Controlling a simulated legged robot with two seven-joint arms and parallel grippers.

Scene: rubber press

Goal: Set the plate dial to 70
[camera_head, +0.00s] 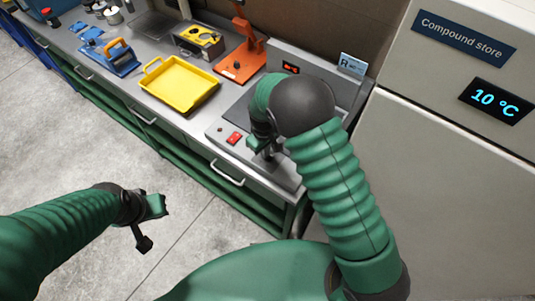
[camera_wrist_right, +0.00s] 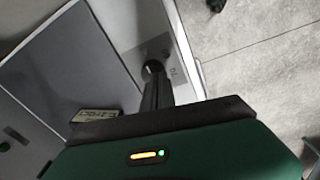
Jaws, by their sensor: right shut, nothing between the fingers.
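The plate unit (camera_head: 219,130) is a grey box on the bench with a dark top, a red switch (camera_head: 234,138) and a red-lit display (camera_head: 291,68) behind. My right gripper (camera_head: 268,152) is over its front panel, and my arm covers part of the unit. In the right wrist view the shut, empty fingers (camera_wrist_right: 155,92) point at a small dark round knob (camera_wrist_right: 152,67), seemingly the dial, on the light panel. The fingertips overlap the knob in the picture; I cannot tell if they touch. The dial's setting is not readable. My left gripper (camera_head: 152,224) is open and empty above the floor.
A yellow tray (camera_head: 178,86), an orange stand (camera_head: 241,62) and a blue tool (camera_head: 114,57) stand on the bench to the left. The compound store (camera_head: 450,130), reading 10 °C, stands close on the right. Floor in front of the bench is clear.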

